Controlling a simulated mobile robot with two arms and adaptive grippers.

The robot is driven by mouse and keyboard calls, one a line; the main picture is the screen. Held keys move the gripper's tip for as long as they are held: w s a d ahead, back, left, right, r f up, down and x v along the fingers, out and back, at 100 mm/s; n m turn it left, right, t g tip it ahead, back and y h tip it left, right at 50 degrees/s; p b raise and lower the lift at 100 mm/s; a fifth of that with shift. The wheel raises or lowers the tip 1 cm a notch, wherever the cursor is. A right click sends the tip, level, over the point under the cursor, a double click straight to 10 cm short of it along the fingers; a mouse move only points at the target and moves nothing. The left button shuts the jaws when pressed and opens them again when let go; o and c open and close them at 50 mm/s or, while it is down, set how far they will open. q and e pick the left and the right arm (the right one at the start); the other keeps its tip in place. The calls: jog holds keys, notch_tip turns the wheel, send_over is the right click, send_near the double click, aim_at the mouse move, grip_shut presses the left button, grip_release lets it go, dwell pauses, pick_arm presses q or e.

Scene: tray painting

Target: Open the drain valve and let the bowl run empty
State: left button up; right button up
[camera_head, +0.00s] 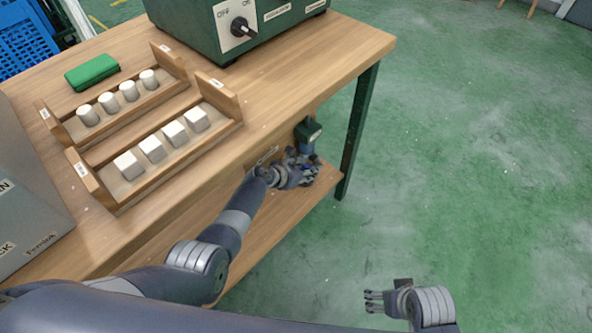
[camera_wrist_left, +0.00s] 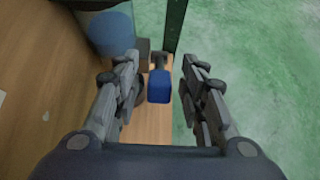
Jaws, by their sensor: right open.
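A blue valve handle (camera_wrist_left: 159,86) on a dark stem shows in the left wrist view, between the spread fingers of my left gripper (camera_wrist_left: 160,88) and apart from both. In the head view, my left gripper (camera_head: 304,173) is below the table's front right edge, beside a blue-grey cylinder (camera_head: 308,147) under a dark green bracket (camera_head: 307,130). The cylinder also shows in the left wrist view (camera_wrist_left: 111,33). My fingers largely hide the handle in the head view. I cannot make out a bowl. My right gripper (camera_head: 384,300) is open and empty over the floor.
The wooden table (camera_head: 290,85) carries a green machine with an OFF/ON knob (camera_head: 240,27), two wooden racks of white pieces (camera_head: 128,165) and a green block (camera_head: 92,72). A lower shelf (camera_head: 285,218) and dark table leg (camera_head: 357,130) are near my left gripper. The floor to the right is clear.

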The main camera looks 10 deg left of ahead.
pick_arm(q)
jog(key=v, duration=1.1)
jog(key=shift+s+a, duration=0.15)
jog(key=shift+s, duration=0.15)
jog(key=shift+r, duration=0.15)
